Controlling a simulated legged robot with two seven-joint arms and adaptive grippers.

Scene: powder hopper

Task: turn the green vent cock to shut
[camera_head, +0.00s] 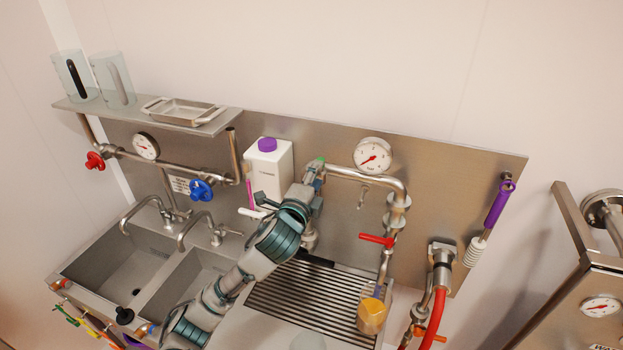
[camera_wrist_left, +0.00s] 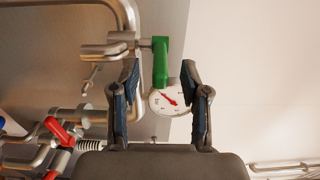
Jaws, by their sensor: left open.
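The green vent cock (camera_wrist_left: 160,55) shows in the left wrist view as a green handle on a short metal stem at the end of a pipe. Its long part points down the picture, towards the gripper. In the head view only a small green patch of it (camera_head: 318,160) shows, at the pipe's left end. My left gripper (camera_wrist_left: 161,76) is open, with one finger on each side of the handle's lower end; gaps show on both sides. In the head view my left gripper (camera_head: 317,172) largely hides the cock. My right gripper is not in view.
A pressure gauge (camera_head: 373,155) sits just right of the cock. A red lever (camera_head: 377,240) is on the pipe lower right. A white jug with purple cap (camera_head: 268,170) stands left of my gripper. Sinks (camera_head: 125,258) and a slotted drainer (camera_head: 300,300) lie below.

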